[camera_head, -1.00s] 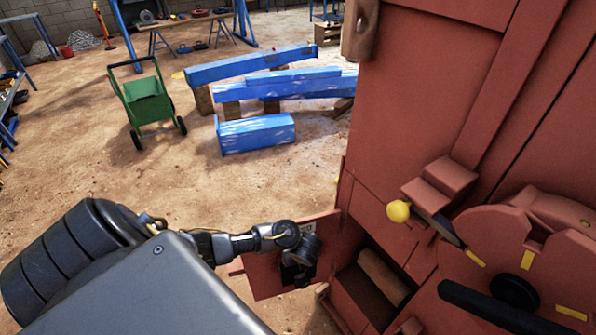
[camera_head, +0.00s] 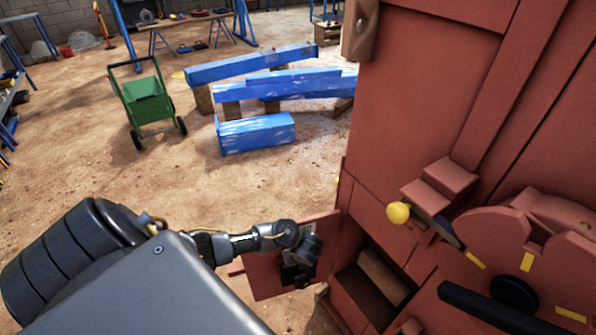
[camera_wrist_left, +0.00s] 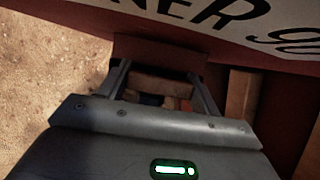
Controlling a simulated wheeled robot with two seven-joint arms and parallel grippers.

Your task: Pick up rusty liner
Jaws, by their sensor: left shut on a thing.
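A rust-brown block, which looks like the rusty liner (camera_head: 383,275), lies inside the open low compartment of the red machine in the head view. A red hatch door (camera_head: 262,275) stands swung open to the left of that compartment. My left gripper (camera_head: 297,274) is at the door, to the left of the liner and apart from it. In the left wrist view, its two fingers (camera_wrist_left: 162,88) are shut on a reddish-brown handle-like piece (camera_wrist_left: 160,50) beside the lettered panel (camera_wrist_left: 240,22). Finger contact is dim and partly hidden. My right gripper is out of view.
The red machine (camera_head: 430,100) fills the right side. Blue beams (camera_head: 255,133) and a green cart (camera_head: 147,102) stand farther back. Bare sandy floor lies left of the door.

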